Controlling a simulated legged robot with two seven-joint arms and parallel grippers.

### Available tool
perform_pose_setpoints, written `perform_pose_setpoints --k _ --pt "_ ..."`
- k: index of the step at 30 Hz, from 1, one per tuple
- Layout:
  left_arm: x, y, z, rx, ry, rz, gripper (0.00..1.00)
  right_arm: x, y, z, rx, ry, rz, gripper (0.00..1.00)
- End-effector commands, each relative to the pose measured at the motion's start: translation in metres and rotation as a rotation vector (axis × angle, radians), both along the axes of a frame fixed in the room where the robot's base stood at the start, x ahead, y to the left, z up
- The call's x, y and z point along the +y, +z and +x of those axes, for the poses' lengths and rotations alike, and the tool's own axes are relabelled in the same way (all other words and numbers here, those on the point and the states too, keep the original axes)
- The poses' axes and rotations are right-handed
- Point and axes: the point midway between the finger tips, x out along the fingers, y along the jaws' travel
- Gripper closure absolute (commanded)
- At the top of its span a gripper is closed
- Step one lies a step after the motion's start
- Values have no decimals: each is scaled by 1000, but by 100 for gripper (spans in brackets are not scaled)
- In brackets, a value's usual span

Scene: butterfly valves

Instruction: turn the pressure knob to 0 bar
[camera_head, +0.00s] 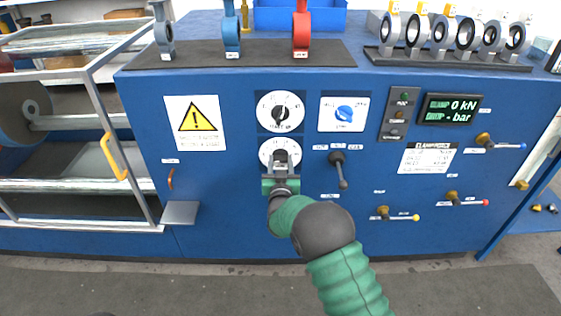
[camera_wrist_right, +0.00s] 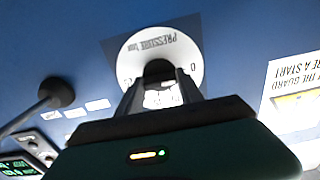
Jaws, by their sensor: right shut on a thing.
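The pressure knob is the lower of two dials on the blue panel; its white dial plate (camera_head: 265,149) shows around my right gripper (camera_head: 281,160). In the right wrist view the plate (camera_wrist_right: 186,52) reads "PRESSURE bar", with a 0 near its edge. The dark knob (camera_wrist_right: 158,70) sits between the fingers of my right gripper (camera_wrist_right: 160,85), which is shut on it. The knob's pointer is hidden by the fingers, so I cannot tell its setting. My left gripper is not in view.
A START UP dial (camera_head: 280,111) is just above, and a blue switch (camera_head: 344,113) is to its right. A black lever (camera_head: 339,168) sticks out right of the knob. A small grey shelf (camera_head: 181,212) juts out at lower left.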

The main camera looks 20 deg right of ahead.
Motion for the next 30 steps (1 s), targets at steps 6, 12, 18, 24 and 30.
perform_pose_setpoints --k 6,12,18,24,30 --pt "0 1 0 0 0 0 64 2 -10 -2 29 4 -29 97" --pt "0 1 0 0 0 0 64 2 -10 -2 30 3 -33 97" --pt "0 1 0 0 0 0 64 2 -10 -2 30 3 -32 54" --pt "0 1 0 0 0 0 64 1 -5 -1 21 2 -33 35" --pt "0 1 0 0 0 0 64 0 -3 -1 16 1 -33 35"
